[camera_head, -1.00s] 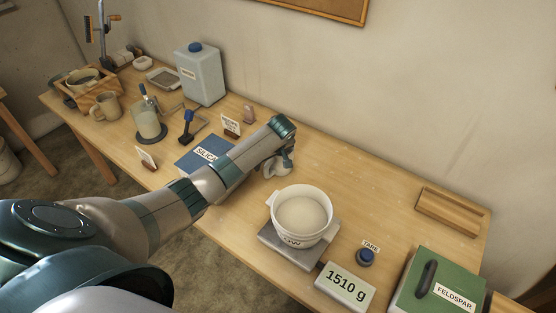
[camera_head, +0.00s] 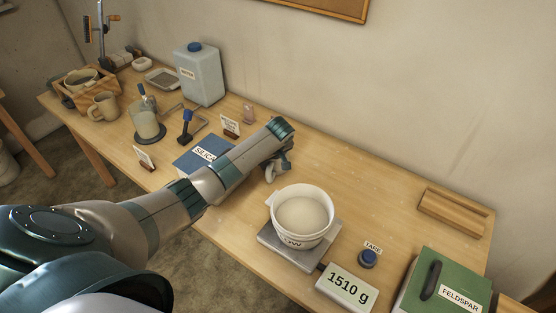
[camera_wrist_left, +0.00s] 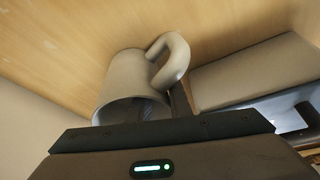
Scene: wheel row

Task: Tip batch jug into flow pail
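The pail (camera_head: 300,239) is a white tub with lettering ending in "OW" on its front. It stands upright on a scale (camera_head: 272,240) and has pale contents inside. A small grey-white jug (camera_head: 271,174) shows partly behind the end of my left arm. In the left wrist view the grey jug (camera_wrist_left: 122,82) is right in front of the fingers, its loop handle (camera_wrist_left: 172,58) toward the right. My left gripper (camera_head: 284,160) is at the jug. The fingers (camera_wrist_left: 165,106) are at its handle side, but their closure is hidden. My right gripper is out of view.
A scale display (camera_head: 346,286) reads 1510 g, with a blue TARE button (camera_head: 367,258) beside it. A green FELDSPAR box (camera_head: 440,280) is at right, a blue SILICA box (camera_head: 195,155) beside my arm. The table behind the pail is clear.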

